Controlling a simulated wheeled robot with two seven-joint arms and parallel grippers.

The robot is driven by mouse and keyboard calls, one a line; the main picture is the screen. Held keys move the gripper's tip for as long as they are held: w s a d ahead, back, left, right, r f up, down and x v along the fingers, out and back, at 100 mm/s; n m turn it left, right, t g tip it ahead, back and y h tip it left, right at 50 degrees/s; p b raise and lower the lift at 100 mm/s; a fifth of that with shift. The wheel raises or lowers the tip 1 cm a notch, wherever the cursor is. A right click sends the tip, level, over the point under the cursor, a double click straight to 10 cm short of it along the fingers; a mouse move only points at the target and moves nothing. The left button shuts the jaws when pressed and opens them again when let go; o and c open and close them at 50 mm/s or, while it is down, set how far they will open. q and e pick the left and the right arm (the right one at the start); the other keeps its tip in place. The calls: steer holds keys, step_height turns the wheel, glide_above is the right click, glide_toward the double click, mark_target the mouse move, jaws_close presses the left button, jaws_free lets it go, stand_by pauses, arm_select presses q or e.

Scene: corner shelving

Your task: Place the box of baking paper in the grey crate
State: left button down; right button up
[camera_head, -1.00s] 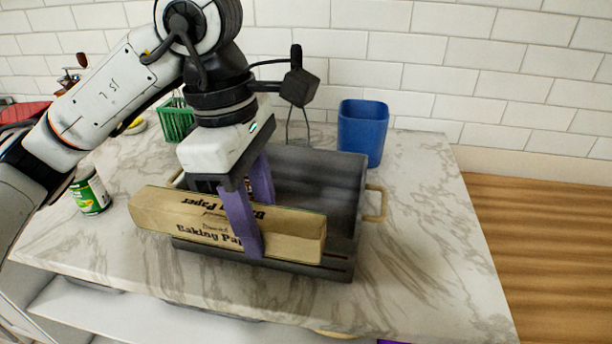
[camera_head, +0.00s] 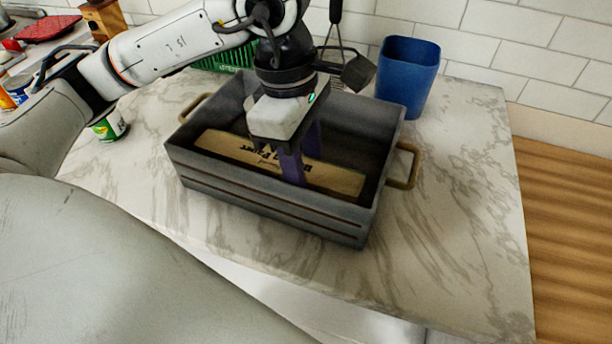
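The grey crate (camera_head: 270,203) stands on the marble counter, with light brown handles at its left and right ends. The tan box of baking paper (camera_head: 335,179) is inside the crate, lying lengthwise behind the near wall. The wall hides its lower part, so I cannot tell whether it touches the crate floor. My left gripper (camera_head: 302,165) reaches down into the crate from above, its purple fingers on either side of the box near its middle; it appears shut on the box. My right gripper is not in view.
A blue bin (camera_head: 406,75) stands behind the crate at the right. A green basket (camera_head: 228,58) is behind it at the left, and a green can (camera_head: 111,127) stands to the left. The counter (camera_head: 455,200) right of the crate is clear.

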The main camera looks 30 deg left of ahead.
arm_select(q)
steer(key=shift+f, duration=1)
steer(key=shift+f, duration=0.1)
steer(key=shift+f+b, duration=0.2)
steer(key=shift+b, duration=0.15)
steer(key=c, duration=1.4)
jaws_free()
steer(key=shift+r, duration=0.15)
steer(key=r, duration=0.4)
steer(key=a+r, duration=0.1)
steer(key=r, duration=0.7)
steer(key=shift+s+a+r+p, duration=0.15)
steer(key=shift+a+p, duration=0.15)
steer(key=shift+p, duration=0.1)
